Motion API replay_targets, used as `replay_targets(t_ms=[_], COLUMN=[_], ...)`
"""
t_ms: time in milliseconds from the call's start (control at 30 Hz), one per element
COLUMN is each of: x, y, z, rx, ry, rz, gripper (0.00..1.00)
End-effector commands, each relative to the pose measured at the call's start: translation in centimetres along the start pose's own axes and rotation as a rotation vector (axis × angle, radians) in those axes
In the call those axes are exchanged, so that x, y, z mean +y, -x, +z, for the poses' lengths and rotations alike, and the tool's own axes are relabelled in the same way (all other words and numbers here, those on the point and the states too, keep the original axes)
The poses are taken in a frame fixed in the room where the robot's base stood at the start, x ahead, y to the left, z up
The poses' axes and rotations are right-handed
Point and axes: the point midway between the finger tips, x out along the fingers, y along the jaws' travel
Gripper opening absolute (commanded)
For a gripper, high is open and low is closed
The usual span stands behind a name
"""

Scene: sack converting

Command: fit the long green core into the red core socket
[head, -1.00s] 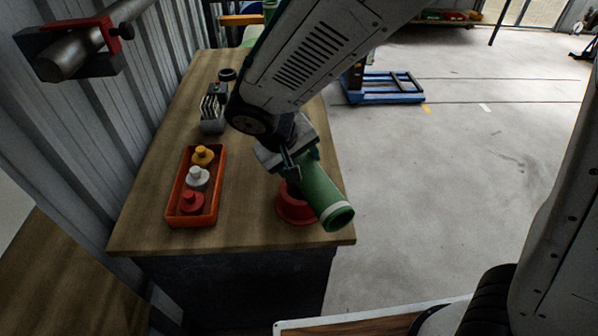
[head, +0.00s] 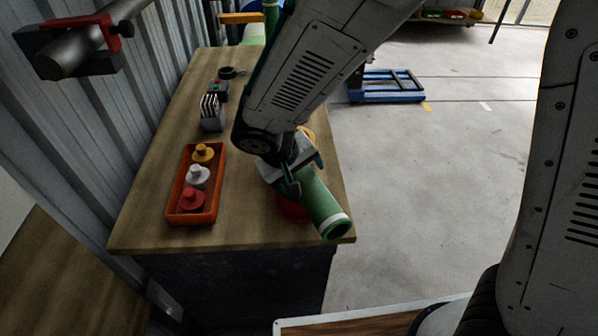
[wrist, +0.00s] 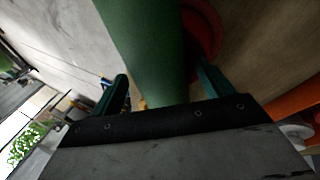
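The long green core (head: 322,206) is a tube with a pale ring at its open near end. My gripper (head: 293,181) is shut on it near its upper end, and the core slants down toward the table's right front corner. The red core socket (head: 289,208) stands on the table, mostly hidden behind the core. In the wrist view the green core (wrist: 150,50) lies between my two fingers (wrist: 163,93), and the red socket (wrist: 203,28) shows beside it. The core is beside and in front of the socket; I cannot tell whether they touch.
An orange tray (head: 179,217) with yellow, white and red knobbed pieces stands left on the wooden table (head: 150,236). Open floor lies right.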

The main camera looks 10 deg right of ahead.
Motion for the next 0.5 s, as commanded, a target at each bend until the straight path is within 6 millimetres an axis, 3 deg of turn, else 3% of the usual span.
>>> replay_targets(t_ms=[267,367,500], x=[0.1,0.5,0.3], y=[0.2,1.1,3.8], z=[-0.1,-0.2,-0.2], rx=[0.001,0.003,0.006], ry=[-0.001,-0.002,0.000], rz=[-0.001,-0.002,-0.003], gripper=[0.79,0.79,0.79])
